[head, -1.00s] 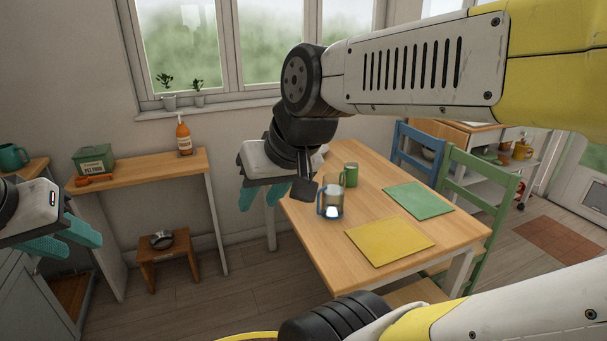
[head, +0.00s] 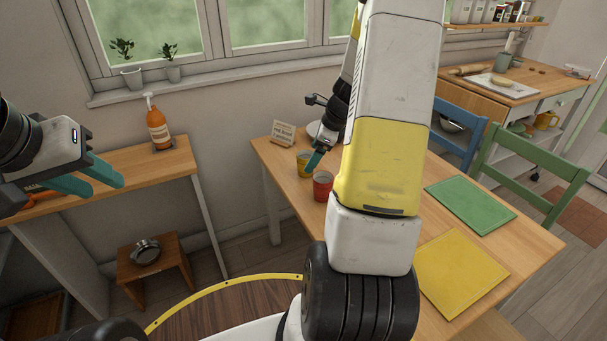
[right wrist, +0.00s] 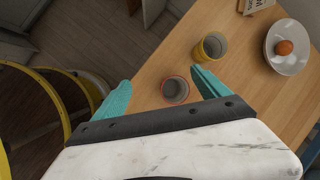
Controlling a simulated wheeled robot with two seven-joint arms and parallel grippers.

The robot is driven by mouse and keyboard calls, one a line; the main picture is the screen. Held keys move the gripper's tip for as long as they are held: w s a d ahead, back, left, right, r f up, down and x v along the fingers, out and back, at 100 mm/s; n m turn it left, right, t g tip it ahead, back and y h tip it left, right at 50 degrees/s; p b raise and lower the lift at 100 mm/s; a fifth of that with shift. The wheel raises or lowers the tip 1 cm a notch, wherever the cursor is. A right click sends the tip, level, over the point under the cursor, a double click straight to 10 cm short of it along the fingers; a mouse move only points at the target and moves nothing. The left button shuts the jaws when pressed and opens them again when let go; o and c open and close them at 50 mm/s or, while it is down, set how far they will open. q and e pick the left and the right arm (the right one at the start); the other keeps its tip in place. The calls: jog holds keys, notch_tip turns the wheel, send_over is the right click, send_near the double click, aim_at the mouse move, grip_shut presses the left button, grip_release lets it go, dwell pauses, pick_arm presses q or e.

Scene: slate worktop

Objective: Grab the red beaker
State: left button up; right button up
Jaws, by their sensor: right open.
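The red beaker (head: 322,186) stands upright on the wooden table (head: 285,191), by its left edge. The right wrist view looks down into the red beaker (right wrist: 175,91). My right gripper (right wrist: 162,91) is open, with its teal fingers apart and the red beaker seen between them, nearer the right finger; no contact shows. In the head view my arm hides most of the right gripper; a teal finger (head: 315,158) shows beside the red beaker.
A yellow beaker (head: 303,166) stands close behind the red one and also shows in the right wrist view (right wrist: 210,47). A plate (right wrist: 287,47) with an egg and a small sign (head: 284,133) are further back. Yellow (head: 462,272) and green (head: 470,205) mats lie right.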

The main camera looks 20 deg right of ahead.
aim_at(320, 185)
jog(key=w+d+f+m, duration=0.1)
jog(key=f, duration=0.4)
jog(key=w+d+f+m, duration=0.1)
jog(key=f+m, duration=0.1)
jog(key=f, duration=0.3)
jog(key=w+d+f+m, duration=0.1)
jog(key=d+f+m, duration=0.1)
jog(key=f, duration=0.4)
jog(key=shift+w, duration=0.1)
jog(key=c, duration=1.4)
jog(key=shift+r, duration=0.1)
jog(key=shift+c, duration=0.2)
